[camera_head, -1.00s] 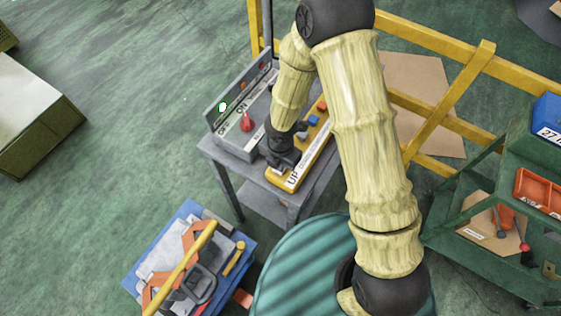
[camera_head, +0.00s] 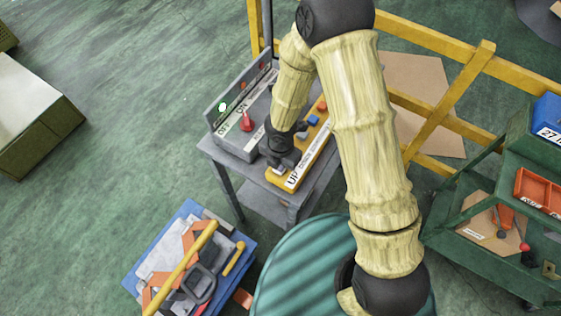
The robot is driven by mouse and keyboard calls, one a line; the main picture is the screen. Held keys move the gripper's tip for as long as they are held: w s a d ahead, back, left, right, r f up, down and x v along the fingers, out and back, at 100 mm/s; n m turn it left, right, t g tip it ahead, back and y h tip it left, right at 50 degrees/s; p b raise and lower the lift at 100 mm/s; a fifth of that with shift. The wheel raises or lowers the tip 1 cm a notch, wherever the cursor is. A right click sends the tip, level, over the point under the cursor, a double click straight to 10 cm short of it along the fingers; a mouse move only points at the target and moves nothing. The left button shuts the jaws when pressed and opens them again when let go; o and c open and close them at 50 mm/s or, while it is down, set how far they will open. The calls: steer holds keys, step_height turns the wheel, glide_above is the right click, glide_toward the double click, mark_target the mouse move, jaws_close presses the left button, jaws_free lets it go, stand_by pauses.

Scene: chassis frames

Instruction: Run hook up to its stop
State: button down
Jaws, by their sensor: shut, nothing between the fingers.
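A yellow control box (camera_head: 318,148) with a white "UP" label lies on a small grey table (camera_head: 215,152). A blue button (camera_head: 313,120) and an orange-red button (camera_head: 322,106) show on it. My gripper (camera_head: 283,168) is shut, pointing down at the box's near end beside the "UP" label. It hides whatever lies under its fingertips, and I cannot tell whether it touches. The hook is not in view.
A yellow railing (camera_head: 455,88) runs behind the table. A blue cart (camera_head: 135,280) with tools stands at the front left. A green shelf unit (camera_head: 440,232) with an orange tray (camera_head: 537,190) stands at the right. The green floor at the left is mostly clear.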

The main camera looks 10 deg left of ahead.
steer(key=shift+s+d+f, duration=0.25)
steer(key=shift+d+f, duration=0.05)
steer(key=shift+f, duration=0.3)
steer(key=r+p, duration=0.2)
steer(key=r, duration=0.1)
steer(key=w+r+p, duration=0.1)
steer(key=shift+a+r, duration=0.2)
steer(key=shift+a, duration=0.1)
step_height(320, 180, up, 11)
steer(key=p, duration=0.2)
steer(key=shift+s, duration=0.25)
steer(key=shift+f, duration=0.1)
stand_by(0.5)
steer(key=d+r+m+t+b, duration=0.1)
steer(key=d+r+m+b, duration=0.1)
steer(key=d+m, duration=0.9)
steer(key=s+d+r+m+t+b, duration=0.1)
steer(key=d+m+b, duration=0.4)
steer(key=d+m, duration=0.6)
steer(key=r+m, duration=0.1)
steer(key=m, duration=0.8)
steer(key=shift+s+r+m+b, duration=0.15)
steer(key=shift+r+m+b, duration=0.05)
steer(key=shift+m+b, duration=0.1)
